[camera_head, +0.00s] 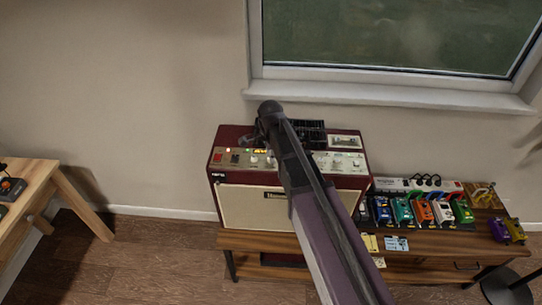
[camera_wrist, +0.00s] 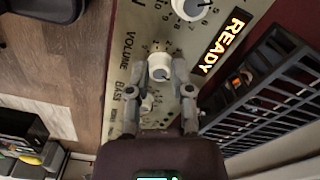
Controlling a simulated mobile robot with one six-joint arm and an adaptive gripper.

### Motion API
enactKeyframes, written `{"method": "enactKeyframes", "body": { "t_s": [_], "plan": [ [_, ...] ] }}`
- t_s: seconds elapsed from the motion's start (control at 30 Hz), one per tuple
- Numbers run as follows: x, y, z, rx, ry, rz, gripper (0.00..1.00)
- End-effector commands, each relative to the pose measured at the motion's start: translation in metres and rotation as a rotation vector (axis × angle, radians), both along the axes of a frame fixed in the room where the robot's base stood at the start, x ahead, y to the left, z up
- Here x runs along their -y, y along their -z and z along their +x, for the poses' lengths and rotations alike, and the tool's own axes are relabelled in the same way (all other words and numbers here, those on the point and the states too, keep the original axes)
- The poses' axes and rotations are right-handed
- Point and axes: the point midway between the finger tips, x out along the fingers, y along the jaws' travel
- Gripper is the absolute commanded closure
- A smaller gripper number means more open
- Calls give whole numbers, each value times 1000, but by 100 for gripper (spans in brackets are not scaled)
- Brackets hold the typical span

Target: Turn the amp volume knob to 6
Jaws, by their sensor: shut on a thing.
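The amp (camera_head: 262,205) is a dark red box with a cream front, standing on a wooden bench, with a control panel (camera_head: 238,158) along its top edge. In the wrist view the white volume knob (camera_wrist: 160,66) sits on the cream panel beside the printed word VOLUME. My gripper (camera_wrist: 164,72) has its two grey fingertips on either side of this knob and is shut on it. The knob's pointer and most of its scale numbers are too small or covered to read. In the head view my arm hides part of the panel and the gripper's contact.
A white knob (camera_wrist: 190,8) and the bass knob (camera_wrist: 147,102) flank the held one. A lit READY display (camera_wrist: 224,42) and black grille (camera_wrist: 262,90) are to its right. Coloured pedals (camera_head: 421,212) stand right of the amp. A wooden table (camera_head: 40,188) is far left.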

Motion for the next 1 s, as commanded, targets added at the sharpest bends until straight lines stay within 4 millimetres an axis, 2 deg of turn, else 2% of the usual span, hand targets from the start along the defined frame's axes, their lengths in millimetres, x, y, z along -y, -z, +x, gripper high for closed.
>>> {"method": "enactKeyframes", "body": {
  "t_s": [0.3,0.77,0.8,0.9,1.0],
  "plan": [
    [0,1,-2,-5,129,0,100],
    [1,1,-2,-5,146,0,100],
    [1,1,-2,-5,146,0,62],
    [0,1,-2,-4,146,0,37],
    [0,0,-1,-3,146,0,37]
  ]
}}
